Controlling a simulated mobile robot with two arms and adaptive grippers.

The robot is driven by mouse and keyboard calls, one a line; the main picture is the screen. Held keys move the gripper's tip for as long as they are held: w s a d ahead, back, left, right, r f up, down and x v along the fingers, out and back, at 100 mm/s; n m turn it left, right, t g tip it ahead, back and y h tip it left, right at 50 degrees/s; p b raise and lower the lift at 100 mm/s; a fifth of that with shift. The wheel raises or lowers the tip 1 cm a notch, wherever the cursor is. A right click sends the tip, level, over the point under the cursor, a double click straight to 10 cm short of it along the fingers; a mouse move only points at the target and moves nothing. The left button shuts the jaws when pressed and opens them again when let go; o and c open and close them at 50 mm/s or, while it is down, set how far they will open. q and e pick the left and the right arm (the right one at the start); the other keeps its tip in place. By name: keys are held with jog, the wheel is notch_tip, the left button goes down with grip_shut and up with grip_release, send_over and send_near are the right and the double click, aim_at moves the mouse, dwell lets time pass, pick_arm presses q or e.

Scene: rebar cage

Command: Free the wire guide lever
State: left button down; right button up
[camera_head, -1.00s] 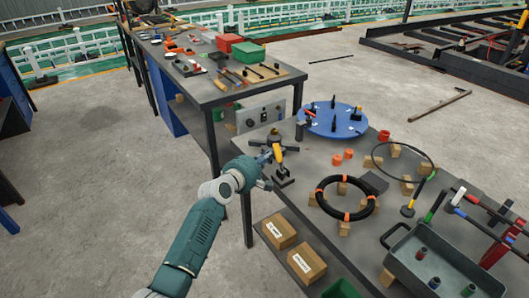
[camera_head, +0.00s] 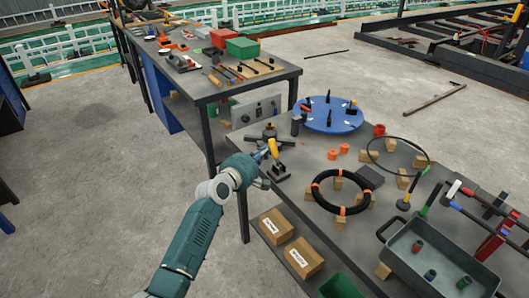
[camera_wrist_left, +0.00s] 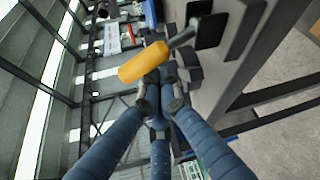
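The wire guide lever seems to be the yellow-orange handle (camera_head: 272,147), which stands tilted on a dark base at the near left of the grey workbench. It shows large in the left wrist view (camera_wrist_left: 143,62), with a grey metal rod at its upper right end. My left gripper (camera_head: 264,178) is just left of and below the handle. In the left wrist view its blue fingers (camera_wrist_left: 161,88) converge at the handle, and their tips overlap it. Contact or a grip cannot be told. My right gripper is not in view.
A blue disc (camera_head: 327,114) with black posts lies behind the handle. A black coil (camera_head: 343,206) with orange bands rests on wooden blocks to the right. A grey tray (camera_head: 432,262) stands at the near right. Boxes (camera_head: 304,257) lie on the lower shelf.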

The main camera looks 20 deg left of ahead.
aim_at(275, 148)
pick_arm(q)
jog(key=shift+d, duration=0.15)
jog(key=shift+s+d+r+m+t+b, duration=0.3)
jog(key=shift+m+t+b, duration=0.25)
jog(key=shift+m, duration=0.25)
jog(key=shift+s+d+r+m+t, duration=0.3)
jog(key=shift+s+d+m+t, duration=0.1)
jog(key=shift+m, duration=0.3)
jog(key=shift+d+r, duration=0.2)
jog(key=shift+s+d+r, duration=0.15)
jog(key=shift+s+d, duration=0.25)
jog(key=shift+d, duration=0.05)
jog(key=shift+s+d+m+t, duration=0.25)
jog(key=shift+s+d+m, duration=0.15)
jog(key=shift+m, duration=0.2)
jog(key=shift+s+d, duration=0.4)
jog(key=shift+d, duration=0.2)
